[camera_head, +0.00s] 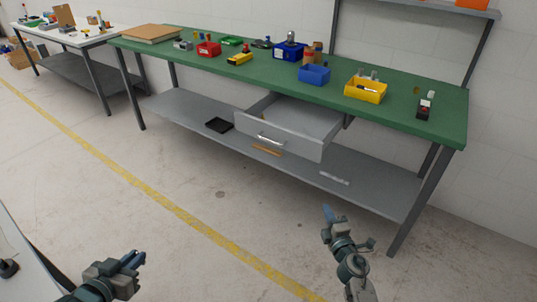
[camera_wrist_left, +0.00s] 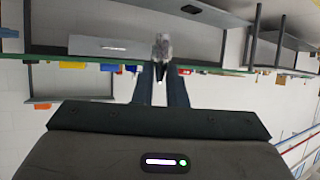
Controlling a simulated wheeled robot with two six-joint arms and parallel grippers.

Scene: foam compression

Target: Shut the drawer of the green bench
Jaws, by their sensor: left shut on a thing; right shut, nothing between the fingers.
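The green bench (camera_head: 400,118) stands across the head view. Its grey drawer (camera_head: 275,138) is pulled out below the top, with a silver handle (camera_head: 270,139) on its front. The drawer front (camera_wrist_left: 90,45) also shows upside down in the left wrist view. My left gripper (camera_head: 138,260) is at the lower left, well short of the bench. It is shut on a small grey metallic thing (camera_wrist_left: 162,48), which I cannot identify. My right gripper (camera_head: 327,212) is shut and empty, in front of the bench and apart from the drawer.
The bench top holds a blue bin (camera_head: 314,74), a yellow bin (camera_head: 366,90), a red bin (camera_head: 208,49) and small parts. A lower shelf (camera_head: 365,191) carries a black tray (camera_head: 219,125). A white table (camera_head: 75,38) stands at the left. The floor in front is clear.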

